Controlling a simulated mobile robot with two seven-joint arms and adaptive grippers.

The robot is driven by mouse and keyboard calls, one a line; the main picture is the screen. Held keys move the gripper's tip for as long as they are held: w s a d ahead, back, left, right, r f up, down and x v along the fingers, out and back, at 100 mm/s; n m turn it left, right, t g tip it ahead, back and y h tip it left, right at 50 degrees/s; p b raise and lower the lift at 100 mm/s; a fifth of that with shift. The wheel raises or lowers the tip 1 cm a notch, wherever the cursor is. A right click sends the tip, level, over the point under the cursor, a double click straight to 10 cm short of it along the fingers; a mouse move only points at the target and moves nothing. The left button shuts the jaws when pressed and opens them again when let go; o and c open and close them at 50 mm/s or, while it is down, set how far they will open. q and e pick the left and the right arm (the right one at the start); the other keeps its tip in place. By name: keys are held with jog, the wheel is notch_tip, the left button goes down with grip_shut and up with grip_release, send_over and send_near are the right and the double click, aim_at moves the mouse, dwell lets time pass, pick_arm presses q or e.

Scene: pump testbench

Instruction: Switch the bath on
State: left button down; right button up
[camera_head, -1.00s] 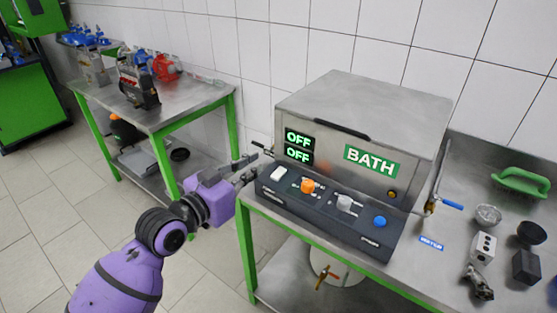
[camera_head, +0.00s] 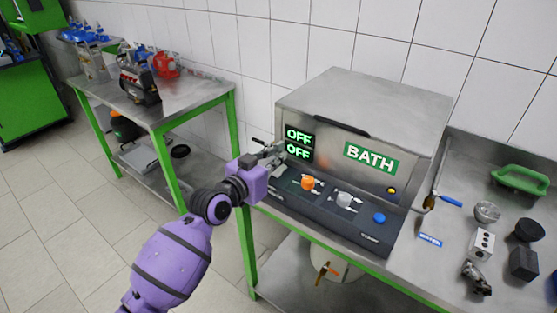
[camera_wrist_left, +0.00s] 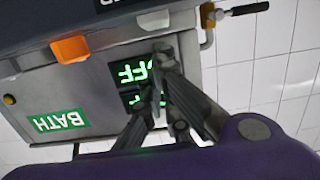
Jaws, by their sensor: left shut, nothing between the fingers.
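The bath (camera_head: 345,115) is a steel box with a green BATH label and two displays (camera_head: 299,143), both reading OFF. Its sloping dark control panel (camera_head: 330,215) carries an orange knob (camera_head: 307,182), a grey knob (camera_head: 344,199) and a blue button (camera_head: 379,218). A pale switch (camera_wrist_left: 153,20) at the panel's left end shows in the left wrist view; my gripper partly hides it in the head view. My left gripper (camera_head: 270,154) is shut and empty, over the panel's left end, close to the switch. I cannot tell whether it touches. My right gripper is not in view.
A tap with a blue handle (camera_head: 450,201) stands at the bath's right. Several small parts and a green tray (camera_head: 521,180) lie on the right of the bench. A second green-legged table (camera_head: 180,104) with equipment stands at the left. The floor between is clear.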

pick_arm(q)
jog(key=shift+f, duration=0.45)
jog(key=shift+w, duration=0.1)
